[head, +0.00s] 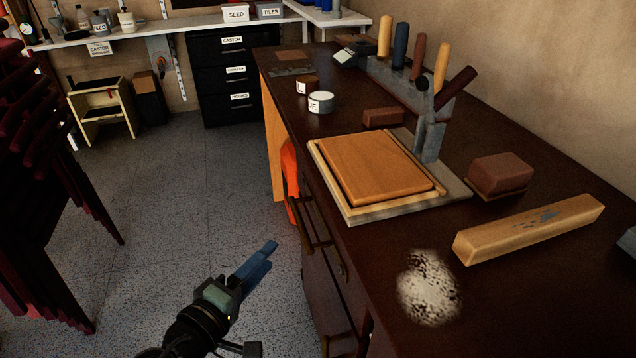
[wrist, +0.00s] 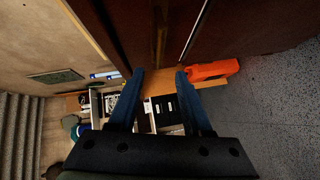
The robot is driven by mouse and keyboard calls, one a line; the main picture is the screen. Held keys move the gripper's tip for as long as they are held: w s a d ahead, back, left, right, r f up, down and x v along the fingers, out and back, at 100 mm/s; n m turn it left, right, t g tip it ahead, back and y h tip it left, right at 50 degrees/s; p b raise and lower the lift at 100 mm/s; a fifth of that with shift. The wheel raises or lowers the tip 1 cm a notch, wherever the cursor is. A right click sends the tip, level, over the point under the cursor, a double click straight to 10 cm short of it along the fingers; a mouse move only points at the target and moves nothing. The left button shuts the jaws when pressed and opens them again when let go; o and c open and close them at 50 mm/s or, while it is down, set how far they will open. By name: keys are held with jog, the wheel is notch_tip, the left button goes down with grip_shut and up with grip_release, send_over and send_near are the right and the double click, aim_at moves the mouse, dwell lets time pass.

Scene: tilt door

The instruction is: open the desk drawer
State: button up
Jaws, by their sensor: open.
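The dark brown desk (head: 385,240) runs along the right, with its drawer fronts facing left, toward the aisle. An upper drawer front shows a long bar handle (head: 316,225), and a lower handle (head: 337,345) shows near the bottom edge. The upper drawer looks shut, though the steep angle makes this hard to judge. My gripper (head: 262,258) has blue fingers and is left of the drawer fronts, apart from them in the head view. In the wrist view my gripper (wrist: 158,82) is open and empty, with dark brown desk panels (wrist: 225,30) beyond the fingertips.
A wooden board in a tray frame (head: 349,217), a wooden beam (head: 530,228) and a tool rack (head: 425,95) stand on the desktop. An orange item (head: 290,180) hangs at the desk's far end. Stacked dark red chairs (head: 35,180) stand left. The floor (head: 190,220) between is clear.

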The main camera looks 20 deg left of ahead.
aim_at(299, 221)
jog(key=b+x, duration=0.4)
jog(key=x, duration=0.9)
jog(key=shift+s, duration=0.1)
grip_shut()
jog(key=shift+f, duration=0.1)
dwell(1.0)
